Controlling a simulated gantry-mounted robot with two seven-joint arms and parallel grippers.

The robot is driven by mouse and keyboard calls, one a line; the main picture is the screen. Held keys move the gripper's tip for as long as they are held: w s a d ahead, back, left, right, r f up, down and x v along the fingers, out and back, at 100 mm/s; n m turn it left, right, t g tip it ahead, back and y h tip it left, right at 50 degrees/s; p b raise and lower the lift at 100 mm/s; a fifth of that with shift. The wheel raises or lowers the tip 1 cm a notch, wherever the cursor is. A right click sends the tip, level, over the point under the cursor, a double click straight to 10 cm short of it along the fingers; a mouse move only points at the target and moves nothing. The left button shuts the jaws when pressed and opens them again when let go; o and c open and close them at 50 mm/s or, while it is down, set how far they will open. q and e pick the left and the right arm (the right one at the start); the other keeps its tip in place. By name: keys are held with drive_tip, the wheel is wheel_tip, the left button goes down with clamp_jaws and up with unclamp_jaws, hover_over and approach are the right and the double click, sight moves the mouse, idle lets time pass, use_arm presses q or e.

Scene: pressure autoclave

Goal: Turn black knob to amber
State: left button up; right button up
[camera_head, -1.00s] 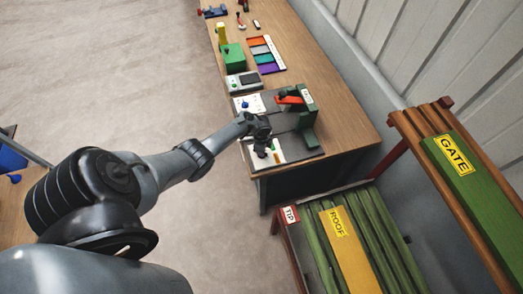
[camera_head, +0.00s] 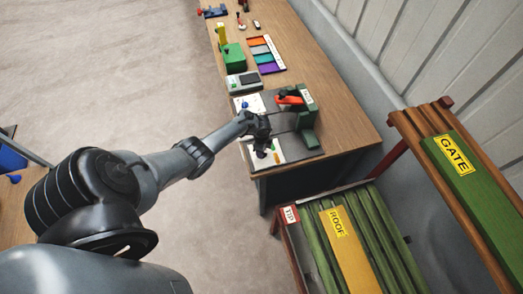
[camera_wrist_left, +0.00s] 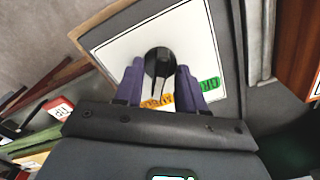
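The black knob (camera_wrist_left: 158,62) sits on a white panel (camera_wrist_left: 200,40) in the left wrist view, with a narrow pointer part reaching down the picture. An amber label (camera_wrist_left: 160,103) lies just below it, and the pointer lies toward that label. A green label (camera_wrist_left: 208,85) is to its right. My left gripper (camera_wrist_left: 159,72) has its two purple fingers apart, one on each side of the knob. I cannot tell whether they touch its rim. In the head view my left gripper (camera_head: 261,147) is over the panel and hides much of the knob. My right gripper is not in view.
A dark green fixture with a red-orange handle (camera_head: 288,99) stands close behind the gripper. A grey device (camera_head: 243,82), a green block (camera_head: 233,57) and a coloured rack (camera_head: 264,54) lie farther along the wooden table (camera_head: 345,130). A rack of labelled boards stands at lower right.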

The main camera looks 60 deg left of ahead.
use_arm(q)
drive_tip(key=shift+r, duration=0.55)
wheel_tip(320, 180, up, 10)
drive_tip(key=p, duration=0.3)
drive_tip(key=shift+p, duration=0.35)
drive_tip(key=shift+s+f, duration=0.1)
drive_tip(key=shift+f, duration=0.1)
